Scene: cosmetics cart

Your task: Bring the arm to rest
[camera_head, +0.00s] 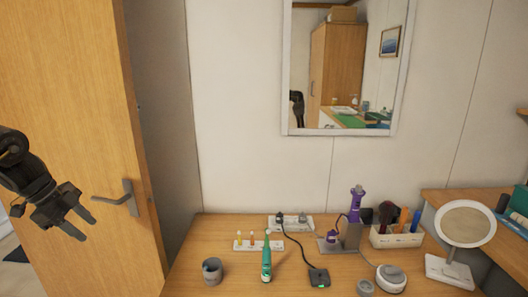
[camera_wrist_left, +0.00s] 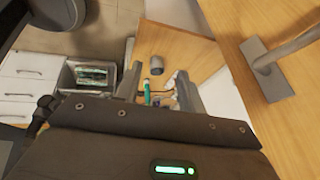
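My left gripper (camera_head: 88,230) is at the far left of the head view, in front of the wooden door and left of its handle. It is raised in the air, well away from the table. In the left wrist view, its two fingers (camera_wrist_left: 157,82) stand apart with nothing held between them. The tabletop shows far off beyond the gap. My right gripper is in neither view.
The wooden door (camera_head: 70,120) with its grey handle (camera_head: 119,197) is close to my left gripper. The table (camera_head: 205,240) holds a grey cup (camera_head: 212,271), a green toothbrush (camera_head: 266,258), a purple device (camera_head: 356,204) and a round mirror (camera_head: 466,225). White drawers (camera_wrist_left: 28,88) show in the wrist view.

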